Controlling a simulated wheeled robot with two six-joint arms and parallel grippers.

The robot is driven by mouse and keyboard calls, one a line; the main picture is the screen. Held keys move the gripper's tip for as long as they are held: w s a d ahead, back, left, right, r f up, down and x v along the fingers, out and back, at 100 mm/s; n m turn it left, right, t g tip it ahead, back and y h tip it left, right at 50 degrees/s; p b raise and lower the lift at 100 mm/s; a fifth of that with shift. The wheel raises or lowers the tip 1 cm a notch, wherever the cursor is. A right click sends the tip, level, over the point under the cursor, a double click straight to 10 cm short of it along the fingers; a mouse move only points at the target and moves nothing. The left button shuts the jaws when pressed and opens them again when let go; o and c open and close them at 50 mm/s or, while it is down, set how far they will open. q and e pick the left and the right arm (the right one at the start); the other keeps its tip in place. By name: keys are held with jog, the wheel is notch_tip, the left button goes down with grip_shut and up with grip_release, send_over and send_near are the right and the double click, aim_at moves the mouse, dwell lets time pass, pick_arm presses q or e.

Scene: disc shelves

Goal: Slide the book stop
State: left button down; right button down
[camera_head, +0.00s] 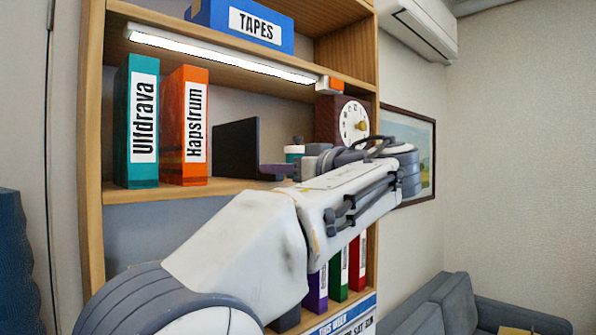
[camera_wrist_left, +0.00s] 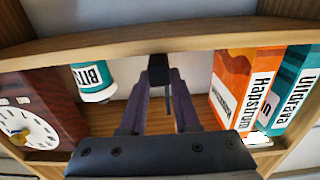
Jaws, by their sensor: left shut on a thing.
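The book stop (camera_head: 236,150) is a dark upright plate on the middle shelf (camera_head: 150,192), just right of the orange binder "Hapstrum" (camera_head: 185,125). The teal binder "Ulfdrava" (camera_head: 138,120) stands at the far left. My left gripper (camera_head: 272,171) reaches in from the right, its purple fingers at the stop's lower right edge. In the left wrist view the left gripper (camera_wrist_left: 160,88) is shut on the dark book stop (camera_wrist_left: 158,66), with the orange binder (camera_wrist_left: 240,85) apart on the right. My right gripper is not in view.
A teal-and-white "BITS" jar (camera_wrist_left: 93,82) and a dark red clock (camera_head: 330,118) stand on the same shelf, on the gripper's other side. A lamp bar (camera_head: 215,55) runs under the shelf above. A blue "TAPES" box (camera_head: 245,22) sits higher.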

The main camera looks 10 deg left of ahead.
pick_arm(q)
jog(key=c, duration=0.6)
grip_release()
jog(key=shift+d, duration=0.15)
jog(key=shift+c, duration=0.2)
jog(key=b+v, duration=0.1)
jog(key=v, duration=0.9)
jog(key=shift+s+b, duration=0.25)
jog(key=shift+b, duration=0.15)
jog(key=shift+d, duration=0.1)
